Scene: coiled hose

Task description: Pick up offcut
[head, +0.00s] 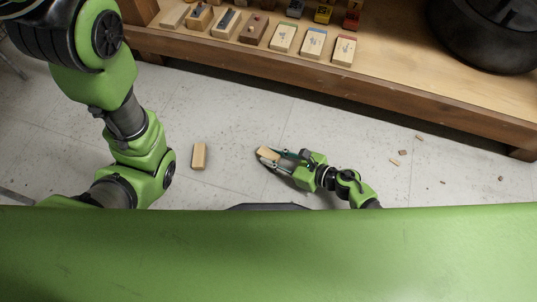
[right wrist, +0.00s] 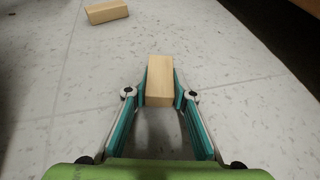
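Two pale wooden offcuts show. One offcut (head: 268,153) is between the fingertips of my right gripper (head: 272,157), low over the floor. In the right wrist view this offcut (right wrist: 160,80) has a finger of my right gripper (right wrist: 162,88) against each side, so the gripper looks shut on it. I cannot tell whether it touches the floor. The other offcut (head: 199,156) lies on the floor to the left, and it also shows in the right wrist view (right wrist: 107,12) at the top left. My left arm shows at the left, but its gripper is not in view.
A wooden shelf (head: 400,88) runs along the back, with several labelled blocks (head: 283,38) and a dark round container (head: 490,35) on it. Small wood scraps (head: 394,162) lie on the floor at right. The floor between the offcuts is clear.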

